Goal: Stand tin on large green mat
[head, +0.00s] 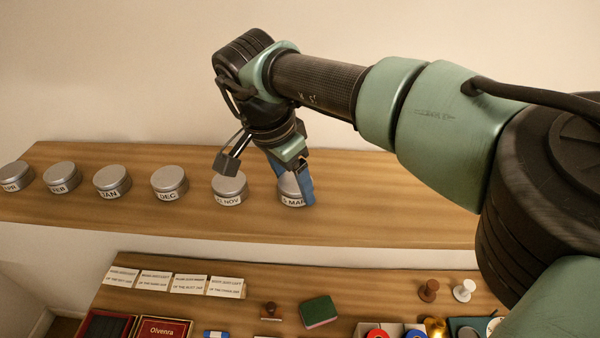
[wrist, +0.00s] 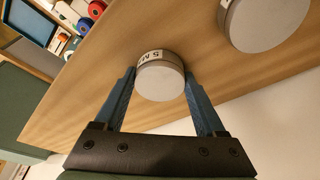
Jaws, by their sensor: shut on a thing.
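A round silver tin (head: 287,189) with a white label reading partly "MAR" stands upright at the right end of the row on the wooden shelf. It also shows in the wrist view (wrist: 160,82), between my two blue fingers. My gripper (head: 296,188) comes down from above and is shut on this tin; one finger hides part of it in the head view. The tin appears to rest on the shelf still.
Several similar tins stand left along the shelf (head: 130,209); the NOV tin (head: 229,188) is nearest.

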